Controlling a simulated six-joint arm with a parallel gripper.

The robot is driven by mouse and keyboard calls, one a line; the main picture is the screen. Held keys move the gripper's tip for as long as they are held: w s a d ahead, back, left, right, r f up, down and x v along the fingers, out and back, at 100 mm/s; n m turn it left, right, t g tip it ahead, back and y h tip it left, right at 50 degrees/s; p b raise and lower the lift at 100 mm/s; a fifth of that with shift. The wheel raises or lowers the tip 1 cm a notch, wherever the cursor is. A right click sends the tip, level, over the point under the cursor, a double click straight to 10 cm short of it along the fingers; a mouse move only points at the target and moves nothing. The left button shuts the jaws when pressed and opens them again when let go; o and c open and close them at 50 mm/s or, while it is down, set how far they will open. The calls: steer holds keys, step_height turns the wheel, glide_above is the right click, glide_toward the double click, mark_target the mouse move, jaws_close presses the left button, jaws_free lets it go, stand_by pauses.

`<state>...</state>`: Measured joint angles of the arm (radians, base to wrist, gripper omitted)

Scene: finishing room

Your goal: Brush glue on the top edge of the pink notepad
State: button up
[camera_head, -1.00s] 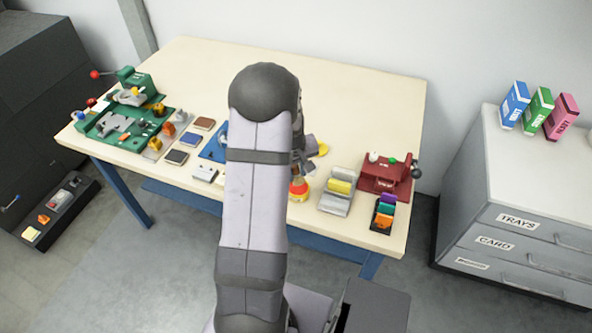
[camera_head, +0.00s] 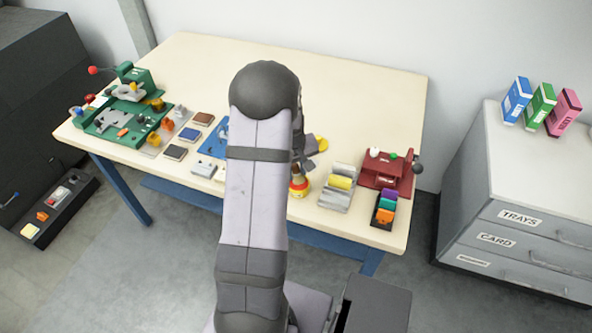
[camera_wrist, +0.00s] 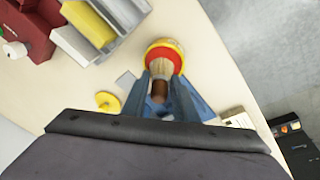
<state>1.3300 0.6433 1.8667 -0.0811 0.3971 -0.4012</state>
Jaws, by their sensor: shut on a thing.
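My gripper (camera_wrist: 162,88) is shut on a brush (camera_wrist: 159,90), whose brown and tan parts show between the fingers in the wrist view. Beyond the fingertips is a round red and yellow pot (camera_wrist: 176,54). The brush lines up with the pot; I cannot tell whether its far end is inside or above it. In the head view the pot (camera_head: 299,188) stands near the table's front edge, and my arm hides most of the gripper. I cannot make out the pink notepad in either view; a blue item (camera_head: 213,145) is partly hidden behind my arm.
A yellow disc (camera_wrist: 106,101) lies beside the pot. Right of it on the table (camera_head: 360,105) are a grey holder with a yellow roller (camera_head: 340,183), a red device (camera_head: 386,170) and a dark tray of coloured blocks (camera_head: 384,208). Green equipment (camera_head: 110,118) stands left. The table's back is clear.

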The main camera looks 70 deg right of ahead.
steer(key=shift+f+b, duration=0.4)
steer(key=shift+f, duration=0.2)
stand_by(0.6)
steer(key=shift+s+a+f, duration=0.1)
steer(key=shift+a+f, duration=0.25)
stand_by(2.2)
steer(key=shift+r, duration=0.15)
steer(key=r+p, duration=0.2)
steer(key=r, duration=0.1)
steer(key=r+p, duration=0.1)
steer(key=shift+d+r+p, duration=0.25)
steer(key=shift+d+p, duration=0.1)
steer(key=shift+d+p+v, duration=0.15)
steer(key=shift+p+v, duration=0.35)
steer(key=shift+v, duration=0.15)
steer(key=shift+d+p+v, duration=0.15)
steer(key=shift+p+v, duration=0.35)
steer(key=shift+v, duration=0.15)
steer(key=shift+r, duration=0.1)
